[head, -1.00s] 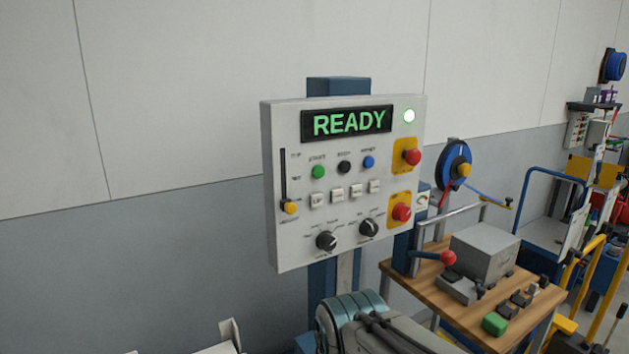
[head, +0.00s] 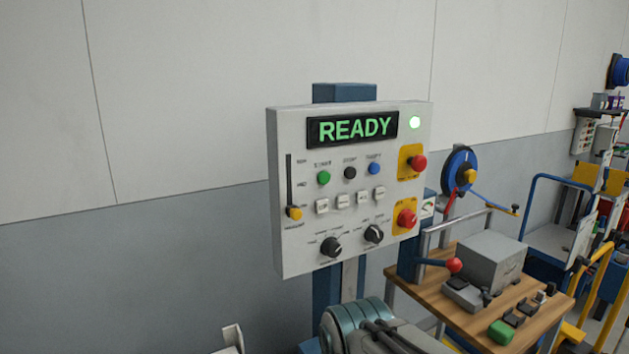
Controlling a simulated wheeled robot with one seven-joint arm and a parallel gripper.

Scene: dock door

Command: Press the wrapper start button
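The wrapper control panel (head: 300,250) is a pale box on a blue post, facing me. The green start button (head: 323,178) is at the left of a row with a black button (head: 349,173) and a blue button (head: 374,168). Nothing covers these buttons. Part of my arm shows at the bottom, below the panel; my gripper is not in view.
Two red buttons on yellow plates (head: 411,152) are at the panel's right side. Below are white keys, two black knobs (head: 331,247) and a yellow-knobbed slider (head: 294,213). A wooden bench (head: 420,290) with a grey box (head: 492,262) and a red-knobbed lever stands close at right.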

